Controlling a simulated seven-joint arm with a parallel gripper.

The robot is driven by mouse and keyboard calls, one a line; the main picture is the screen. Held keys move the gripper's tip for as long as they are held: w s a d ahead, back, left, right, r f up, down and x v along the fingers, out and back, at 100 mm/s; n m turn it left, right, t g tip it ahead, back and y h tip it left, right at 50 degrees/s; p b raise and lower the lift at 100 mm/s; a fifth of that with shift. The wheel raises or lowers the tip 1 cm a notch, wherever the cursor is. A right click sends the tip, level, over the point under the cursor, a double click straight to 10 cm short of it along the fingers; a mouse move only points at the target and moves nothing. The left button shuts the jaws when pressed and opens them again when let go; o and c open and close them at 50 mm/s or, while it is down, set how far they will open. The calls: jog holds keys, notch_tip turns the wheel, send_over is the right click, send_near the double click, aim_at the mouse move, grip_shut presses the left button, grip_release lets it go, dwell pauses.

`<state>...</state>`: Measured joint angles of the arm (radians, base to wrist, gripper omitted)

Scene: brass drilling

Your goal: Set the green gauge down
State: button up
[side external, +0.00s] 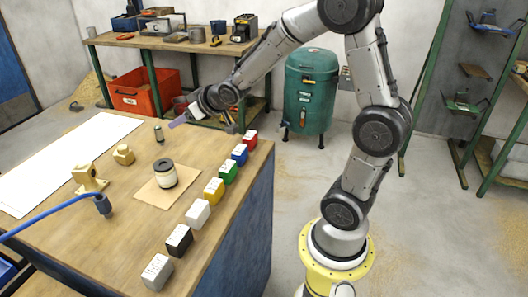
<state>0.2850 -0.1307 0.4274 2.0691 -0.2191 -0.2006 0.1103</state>
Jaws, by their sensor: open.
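A small dark grey-green cylinder (159,134), which looks like the green gauge, stands upright on the wooden bench (120,222) near its far side. My gripper (183,119) is open, to the right of the cylinder and a little higher in the picture. They look apart, and I see nothing held between the fingers. The finger detail is small, and the exact gap to the cylinder cannot be told.
A black-and-cream round part (165,174) stands on a tan square plate (146,193). Brass pieces (88,177) stand to its left. Several coloured blocks (214,190) line the right edge. A blue cable (50,213) crosses the near left. A white sheet (60,165) lies at the left.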

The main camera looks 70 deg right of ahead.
jog(key=s+a+r+g+y, duration=0.1)
jog(key=s+a, duration=0.3)
jog(key=s, duration=0.5)
jog(key=s+a+r+n+g, duration=0.1)
jog(key=s+a, duration=0.3)
jog(key=s, duration=0.6)
jog(key=s+a+r+g+y, duration=0.1)
jog(key=s+a+g, duration=0.2)
jog(key=s, duration=0.6)
jog(key=shift+s+a+n+y, duration=0.3)
jog(key=shift+a+n, duration=0.1)
jog(key=shift+a, duration=0.15)
